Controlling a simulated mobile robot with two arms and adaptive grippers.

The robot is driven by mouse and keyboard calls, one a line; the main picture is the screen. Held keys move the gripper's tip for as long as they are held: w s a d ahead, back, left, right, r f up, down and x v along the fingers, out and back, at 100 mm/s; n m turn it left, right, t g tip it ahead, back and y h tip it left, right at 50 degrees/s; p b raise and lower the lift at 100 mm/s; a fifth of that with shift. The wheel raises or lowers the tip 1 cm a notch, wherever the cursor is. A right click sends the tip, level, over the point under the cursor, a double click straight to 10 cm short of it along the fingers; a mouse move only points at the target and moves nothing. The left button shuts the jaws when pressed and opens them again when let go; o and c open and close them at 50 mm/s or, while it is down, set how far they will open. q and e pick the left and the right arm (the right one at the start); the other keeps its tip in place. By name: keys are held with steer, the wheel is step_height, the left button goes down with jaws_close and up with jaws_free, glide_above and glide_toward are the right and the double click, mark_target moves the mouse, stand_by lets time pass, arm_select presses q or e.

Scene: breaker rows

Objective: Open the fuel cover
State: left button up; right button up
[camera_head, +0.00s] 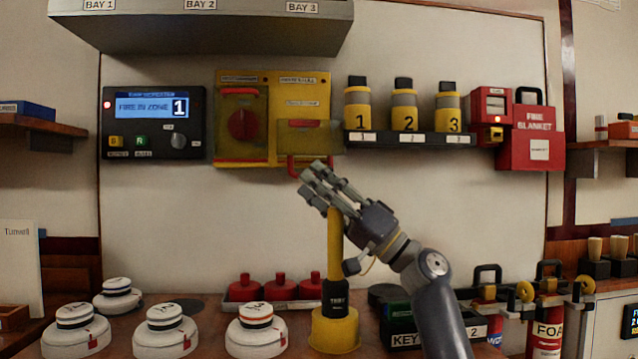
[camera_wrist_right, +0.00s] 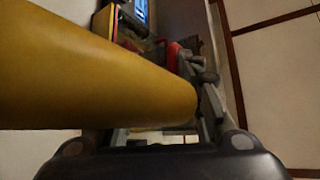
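The yellow panel (camera_head: 258,105) on the back wall carries two covers. The left cover (camera_head: 240,125) lies over a round red knob. The right cover (camera_head: 305,139) has a red bar handle (camera_head: 310,165) at its lower end and looks closed; the labels are too small to read. My right gripper (camera_head: 310,182) is just below the right cover, fingers pointing up and left, and overlaps the handle area; contact is unclear. The wrist view shows part of its fingers (camera_wrist_right: 212,100), the rest hidden by a yellow post. Its opening is unclear. My left gripper is not in view.
The yellow post (camera_head: 335,240) stands upright on the counter, very close to my right gripper, and fills much of the wrist view (camera_wrist_right: 90,75). Numbered bottles (camera_head: 403,108) stand on a shelf right of the panel. White domed detectors (camera_head: 165,330) crowd the counter.

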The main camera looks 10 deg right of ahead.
steer(key=shift+d+r, duration=0.1)
steer(key=s+d, duration=0.6)
steer(key=d, duration=0.5)
steer(key=shift+d+f, duration=0.2)
steer(key=shift+f, duration=0.2)
steer(key=shift+s, duration=0.1)
